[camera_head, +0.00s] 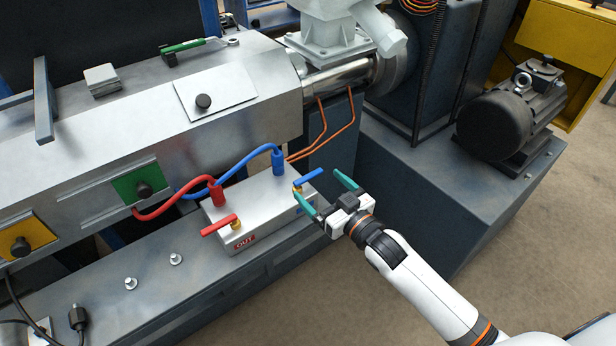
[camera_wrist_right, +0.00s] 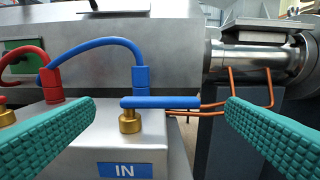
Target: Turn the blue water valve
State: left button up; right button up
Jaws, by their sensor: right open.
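The blue water valve handle (camera_head: 308,177) sits on the right end of a light metal block (camera_head: 248,212). In the right wrist view the blue handle (camera_wrist_right: 162,102) lies level on a brass stem (camera_wrist_right: 130,121), above a blue "IN" label (camera_wrist_right: 125,170). My right gripper (camera_head: 324,190) is open, its two green fingers apart near the handle. In the right wrist view the fingers (camera_wrist_right: 160,125) stand left and right of the handle, with no contact visible. My left gripper is not in view.
A red valve handle (camera_head: 219,225) sits on the block's left end, above an "OUT" label. A red hose (camera_head: 165,209) and a blue hose (camera_head: 238,165) rise from the block's top. Orange pipes (camera_head: 322,125) run behind it. A motor (camera_head: 508,120) stands at right.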

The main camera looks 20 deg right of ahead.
aim_at(311, 178)
jog(key=x, duration=0.5)
jog(key=shift+w+a, duration=0.1)
jog(key=shift+w, duration=0.15)
jog(key=c, duration=1.3)
jog(key=shift+c, duration=0.2)
